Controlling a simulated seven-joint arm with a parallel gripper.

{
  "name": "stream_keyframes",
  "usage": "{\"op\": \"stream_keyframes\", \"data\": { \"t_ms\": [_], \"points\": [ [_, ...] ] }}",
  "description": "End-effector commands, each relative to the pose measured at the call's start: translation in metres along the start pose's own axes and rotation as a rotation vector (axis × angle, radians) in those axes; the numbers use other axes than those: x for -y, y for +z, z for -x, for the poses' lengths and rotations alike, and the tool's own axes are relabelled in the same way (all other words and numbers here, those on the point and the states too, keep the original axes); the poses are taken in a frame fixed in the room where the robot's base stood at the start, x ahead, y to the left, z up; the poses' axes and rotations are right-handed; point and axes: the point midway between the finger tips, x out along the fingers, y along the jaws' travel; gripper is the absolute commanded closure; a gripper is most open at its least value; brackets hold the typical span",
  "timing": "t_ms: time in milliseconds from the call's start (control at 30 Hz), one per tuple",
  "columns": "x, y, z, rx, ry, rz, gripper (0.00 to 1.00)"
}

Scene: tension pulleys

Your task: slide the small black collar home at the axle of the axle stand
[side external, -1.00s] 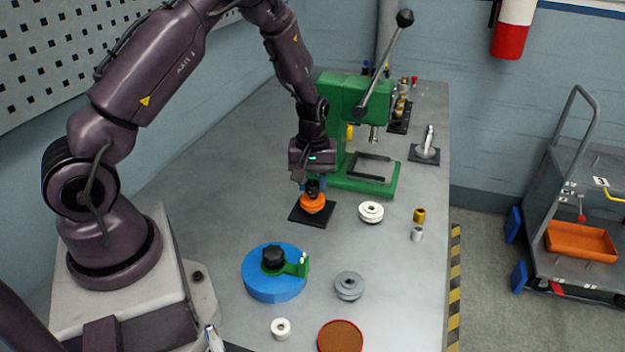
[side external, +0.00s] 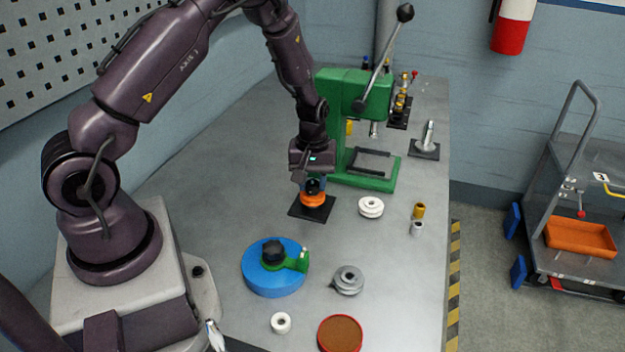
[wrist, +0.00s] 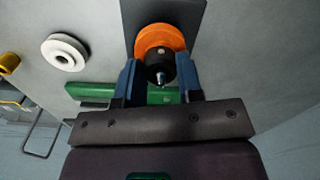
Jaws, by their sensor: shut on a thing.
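The small black collar (wrist: 159,68) is between the blue fingers of my gripper (wrist: 160,85), and the gripper is shut on it. A pale axle tip shows through the collar in the wrist view. The collar sits right at an orange pulley (wrist: 156,38), which is on the axle of the axle stand. The stand's dark square base (side external: 297,210) lies flat on the table, and its edge also shows in the wrist view (wrist: 190,12). In the side view my gripper (side external: 313,186) is directly above the orange pulley (side external: 313,201). Whether the collar touches the pulley is hard to tell.
A green press (side external: 345,120) stands close behind my gripper. A white pulley (side external: 371,208) is to the right. A blue disc (side external: 275,285) with a green clamp, a grey pulley (side external: 348,281), a white ring (side external: 281,323) and a red-rimmed dish (side external: 340,335) lie in front.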

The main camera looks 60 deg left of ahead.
Motion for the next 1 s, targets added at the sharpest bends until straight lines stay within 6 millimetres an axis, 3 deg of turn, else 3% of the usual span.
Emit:
{"op": "stream_keyframes", "data": {
  "t_ms": [100, 133, 233, 267, 633, 767, 1000],
  "points": [
    [0.001, 0.000, -0.001, -0.001, -0.001, 0.001, 0.88],
    [0.001, 0.000, -0.001, -0.001, -0.001, 0.001, 0.62],
    [0.000, 0.000, -0.001, -0.001, -0.001, 0.001, 0.39],
    [0.000, 0.000, -0.001, -0.001, -0.001, 0.001, 0.37],
    [0.000, -0.001, 0.008, -0.003, 0.001, 0.000, 0.37],
    [0.000, -0.001, 0.029, -0.004, 0.003, -0.001, 0.37],
    [-0.001, 0.000, 0.084, -0.005, 0.004, 0.000, 0.37]
  ]
}}
